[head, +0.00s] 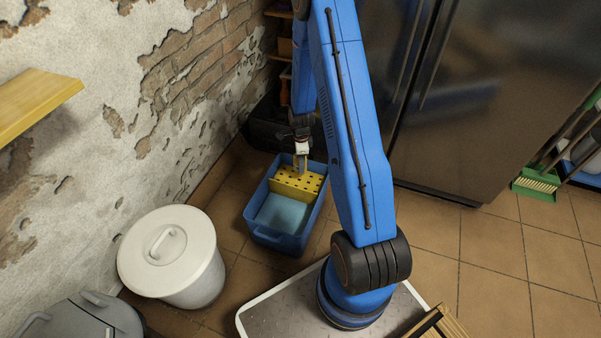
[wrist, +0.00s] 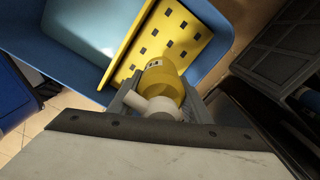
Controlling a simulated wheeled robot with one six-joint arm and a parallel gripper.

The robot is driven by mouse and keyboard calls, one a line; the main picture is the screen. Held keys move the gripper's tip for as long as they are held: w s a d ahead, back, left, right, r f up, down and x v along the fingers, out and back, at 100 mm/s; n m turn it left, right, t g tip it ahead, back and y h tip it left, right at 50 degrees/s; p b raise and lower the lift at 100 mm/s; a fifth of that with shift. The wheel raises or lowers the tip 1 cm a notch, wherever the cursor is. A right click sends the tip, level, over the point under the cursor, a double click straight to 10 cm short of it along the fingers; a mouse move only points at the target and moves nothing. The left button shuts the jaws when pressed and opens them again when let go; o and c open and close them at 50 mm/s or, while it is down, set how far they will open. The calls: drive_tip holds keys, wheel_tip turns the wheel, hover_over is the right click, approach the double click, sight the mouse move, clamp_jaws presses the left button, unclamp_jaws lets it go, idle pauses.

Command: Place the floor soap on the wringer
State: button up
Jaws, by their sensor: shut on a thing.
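The floor soap (wrist: 166,82) is a yellow bottle with a white cap; in the wrist view it is between the fingers of my gripper (wrist: 158,102), cap end toward the camera. In the head view my gripper (head: 301,149) points down, shut on the small yellowish bottle (head: 300,164). The wringer (head: 297,184) is a yellow plate with dark holes, set across the far part of a blue bucket (head: 285,241). It also shows in the wrist view (wrist: 172,35). The bottle is over the wringer's edge; I cannot tell whether it touches.
Pale blue water (head: 283,213) fills the bucket's near part. A white lidded bin (head: 170,257) stands left of it, by the peeling brick wall. A dark box (head: 270,125) is behind the bucket. A dark steel cabinet (head: 470,100) stands right; tiled floor is free before it.

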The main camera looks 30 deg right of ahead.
drive_tip(key=shift+f, duration=2.75)
drive_tip(key=shift+f, duration=0.1)
drive_tip(key=o, duration=1.2)
drive_tip(key=shift+c, duration=0.2)
